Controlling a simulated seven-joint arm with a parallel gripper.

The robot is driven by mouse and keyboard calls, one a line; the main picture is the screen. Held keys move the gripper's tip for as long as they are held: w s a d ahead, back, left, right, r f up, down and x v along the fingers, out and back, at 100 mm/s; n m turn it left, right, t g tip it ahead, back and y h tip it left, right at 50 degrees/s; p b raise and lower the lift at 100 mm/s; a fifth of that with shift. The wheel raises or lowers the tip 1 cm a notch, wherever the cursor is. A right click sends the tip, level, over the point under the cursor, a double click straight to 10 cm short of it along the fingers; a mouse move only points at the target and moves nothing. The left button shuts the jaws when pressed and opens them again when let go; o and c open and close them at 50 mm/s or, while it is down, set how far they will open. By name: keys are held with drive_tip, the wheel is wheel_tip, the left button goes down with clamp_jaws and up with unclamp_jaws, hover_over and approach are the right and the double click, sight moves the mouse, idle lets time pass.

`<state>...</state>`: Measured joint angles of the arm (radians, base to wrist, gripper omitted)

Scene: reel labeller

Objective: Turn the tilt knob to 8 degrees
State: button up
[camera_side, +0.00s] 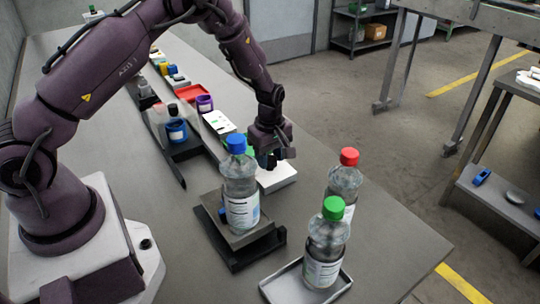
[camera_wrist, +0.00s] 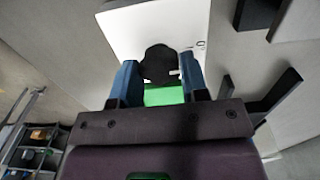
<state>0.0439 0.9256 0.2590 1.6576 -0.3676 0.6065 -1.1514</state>
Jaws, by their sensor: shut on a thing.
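The knob (camera_wrist: 158,62) is black and stands on a white panel (camera_wrist: 122,26) that bears small dark marks beside it. In the wrist view my gripper (camera_wrist: 160,72) has its two blue fingers on either side of the knob, shut on it. Something green (camera_wrist: 163,96) shows between the fingers, below the knob. In the side view my gripper (camera_side: 270,156) is low over the white box (camera_side: 278,178), and its fingers hide the knob there. I cannot read the knob's angle or any scale figure clearly.
A blue-capped bottle (camera_side: 239,185) stands on a dark stand (camera_side: 262,246) in front of the gripper. A red-capped bottle (camera_side: 345,178) and a green-capped bottle (camera_side: 325,243) stand to the right, the latter in a shallow tray (camera_side: 278,287).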

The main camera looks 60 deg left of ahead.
drive_tip(key=shift+m, duration=0.3)
drive_tip(key=m, duration=0.9)
drive_tip(key=shift+m, duration=0.4)
drive_tip(key=m, duration=0.9)
drive_tip(key=shift+m, duration=0.3)
drive_tip(key=o, duration=0.9)
drive_tip(key=shift+r, duration=0.1)
